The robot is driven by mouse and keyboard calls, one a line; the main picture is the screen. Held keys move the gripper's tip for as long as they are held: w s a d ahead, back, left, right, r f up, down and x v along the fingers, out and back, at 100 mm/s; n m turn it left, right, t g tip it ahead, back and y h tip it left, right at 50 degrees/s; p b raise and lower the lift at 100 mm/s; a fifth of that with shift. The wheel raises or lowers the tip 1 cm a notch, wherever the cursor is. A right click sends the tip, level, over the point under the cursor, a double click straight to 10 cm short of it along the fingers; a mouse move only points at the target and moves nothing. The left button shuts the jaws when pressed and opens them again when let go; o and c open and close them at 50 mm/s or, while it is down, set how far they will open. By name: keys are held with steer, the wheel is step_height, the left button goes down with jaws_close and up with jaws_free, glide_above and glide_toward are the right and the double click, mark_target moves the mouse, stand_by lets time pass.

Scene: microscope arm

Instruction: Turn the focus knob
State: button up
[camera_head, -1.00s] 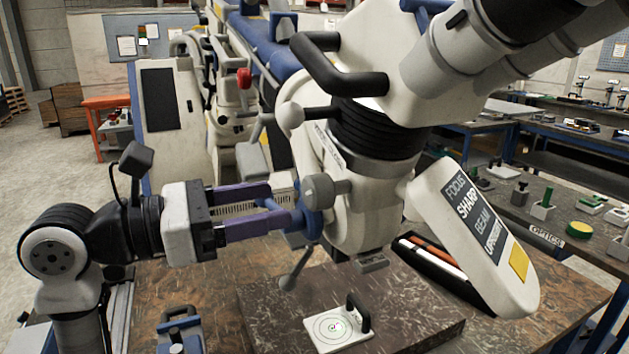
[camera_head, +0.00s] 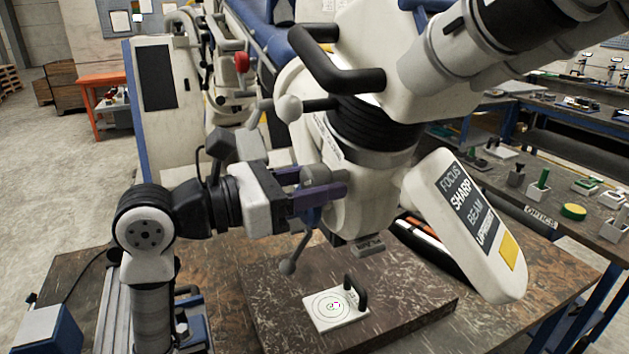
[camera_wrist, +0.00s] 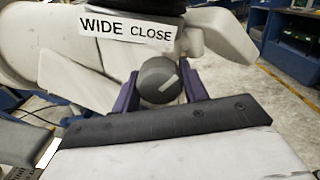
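The round grey focus knob (camera_head: 314,175), on the side of the pale microscope head (camera_head: 365,195), also shows in the wrist view (camera_wrist: 160,82). It has a white pointer line tilted up to the right. My gripper (camera_head: 316,184) has its purple fingers on either side of the knob, also seen in the wrist view (camera_wrist: 160,92). The fingers look spread, with the knob between them; I cannot tell whether they touch it. A label reading WIDE CLOSE (camera_wrist: 127,29) is above the knob. The sign arm (camera_head: 465,220) reads FOCUS, SHARP, BEAM, UPRIGHT.
A white target plate (camera_head: 322,316) with a black handle lies on the dark slab (camera_head: 400,318). A black tray (camera_head: 425,240) stands behind. Another ball-ended handle (camera_head: 289,108) is above the gripper.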

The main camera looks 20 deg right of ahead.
steer(key=c, duration=0.4)
steer(key=shift+f+m+b, duration=0.25)
steer(key=shift+m+b, duration=0.25)
steer(key=shift+b, duration=0.55)
steer(key=shift+r+m, duration=0.25)
steer(key=shift+m, duration=0.05)
steer(key=o, duration=1)
steer(key=shift+c, duration=0.2)
steer(key=shift+a+b, duration=0.1)
steer(key=shift+b, duration=0.2)
steer(key=a+b, duration=0.4)
steer(key=a, duration=0.9)
steer(key=shift+s+a, duration=0.2)
steer(key=shift+a, duration=0.15)
